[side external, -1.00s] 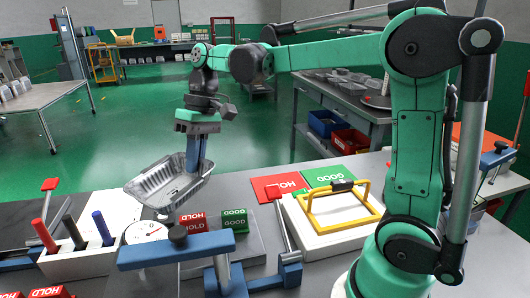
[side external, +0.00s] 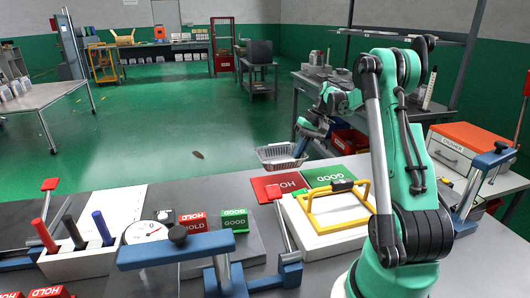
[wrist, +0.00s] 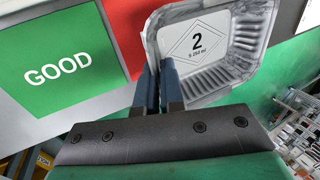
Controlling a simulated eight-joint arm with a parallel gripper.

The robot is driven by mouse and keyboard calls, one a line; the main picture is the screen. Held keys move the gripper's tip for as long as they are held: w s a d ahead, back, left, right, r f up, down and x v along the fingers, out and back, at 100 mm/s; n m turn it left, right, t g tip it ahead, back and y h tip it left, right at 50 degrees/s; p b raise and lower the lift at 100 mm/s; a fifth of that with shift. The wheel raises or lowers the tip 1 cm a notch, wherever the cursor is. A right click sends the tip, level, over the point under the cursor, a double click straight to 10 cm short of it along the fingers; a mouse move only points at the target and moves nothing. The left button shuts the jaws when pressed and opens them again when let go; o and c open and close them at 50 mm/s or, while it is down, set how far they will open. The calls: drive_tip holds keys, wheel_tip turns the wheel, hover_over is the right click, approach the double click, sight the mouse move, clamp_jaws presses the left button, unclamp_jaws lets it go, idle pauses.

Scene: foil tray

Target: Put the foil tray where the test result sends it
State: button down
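The silver foil tray (side external: 282,158) hangs in the air behind the cards in the side view, roughly level. In the wrist view the tray (wrist: 215,62) shows its inside, with a white label reading 2 on its floor. My gripper (side external: 302,150) is at the tray's right side in the side view. Its two blue fingers (wrist: 158,88) are close together on the tray's wall; their tips are partly hidden. A red HOLD card (side external: 272,188) and a green GOOD card (side external: 332,175) lie side by side on the bench. The green card (wrist: 60,72) fills the wrist view's left.
A dial gauge (side external: 146,232) stands at the front left beside small red HOLD (side external: 193,222) and green GOOD (side external: 234,219) blocks. A white box with a yellow handle (side external: 340,198) stands in front of the cards. A blue clamp (side external: 175,252) and a pen holder are nearby.

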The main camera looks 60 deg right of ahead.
sight(295, 183)
drive_tip(key=shift+f, duration=3.25)
drive_tip(key=shift+f, duration=0.2)
drive_tip(key=c, duration=0.9)
unclamp_jaws()
drive_tip(key=shift+v, duration=2.8)
drive_tip(key=w+a+r, duration=0.1)
drive_tip(key=a, duration=0.1)
drive_tip(key=w+a+r+n+h, duration=0.1)
drive_tip(key=w+a+r, duration=0.1)
drive_tip(key=a, duration=0.1)
drive_tip(key=w+a+r+n, duration=0.1)
drive_tip(key=a, duration=0.2)
drive_tip(key=shift+w+a+r, duration=0.2)
drive_tip(key=shift+w+r, duration=0.05)
drive_tip(key=shift+r, duration=0.05)
drive_tip(key=s+a+r+n+t, duration=0.1)
drive_tip(key=a+n, duration=0.1)
drive_tip(key=a, duration=0.5)
drive_tip(key=s+a+r+n+t+h, duration=0.1)
drive_tip(key=a+n, duration=0.1)
drive_tip(key=a, duration=0.6)
drive_tip(key=s+a+r+n+t+h, duration=0.1)
drive_tip(key=a+n+t, duration=0.1)
drive_tip(key=a, duration=0.6)
drive_tip(key=shift+n, duration=0.5)
